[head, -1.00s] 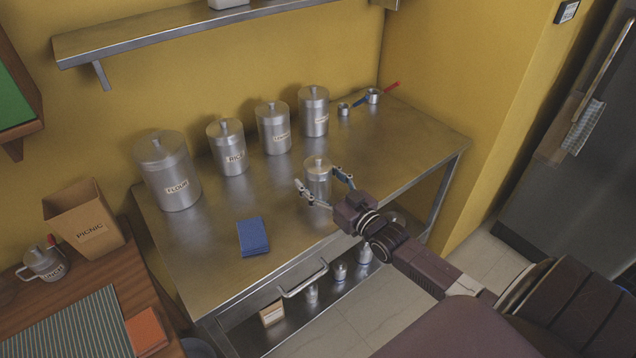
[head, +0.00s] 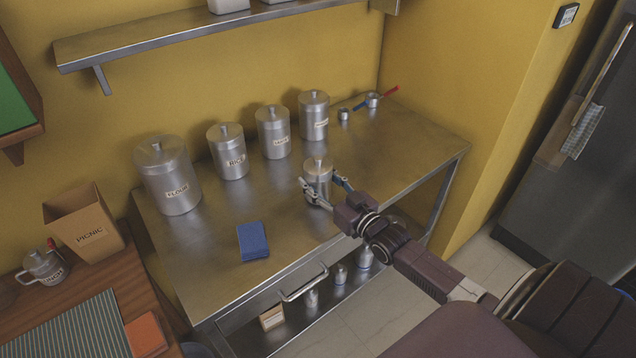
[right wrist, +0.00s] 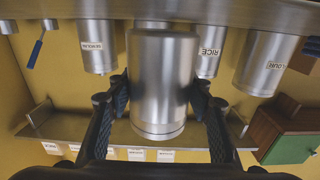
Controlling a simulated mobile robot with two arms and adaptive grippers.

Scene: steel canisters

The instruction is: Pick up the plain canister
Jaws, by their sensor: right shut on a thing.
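The plain canister (head: 317,169) is a small steel cylinder with a knobbed lid and no label that I can see. It stands upright near the front of the steel table (head: 215,275). My right gripper (head: 321,184) is shut on it, with one finger on each side of its body. In the right wrist view the plain canister (right wrist: 163,75) shows inverted between the two dark fingers of my right gripper (right wrist: 160,97). I cannot tell any gap under its base. My left gripper is not in view.
Labelled canisters stand along the back: flour (head: 168,180), rice (head: 227,150) and two more to their right. Measuring cups (head: 372,100) lie at the back right. A blue cloth (head: 253,240) lies left of the plain canister. A wall shelf (head: 200,35) hangs above.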

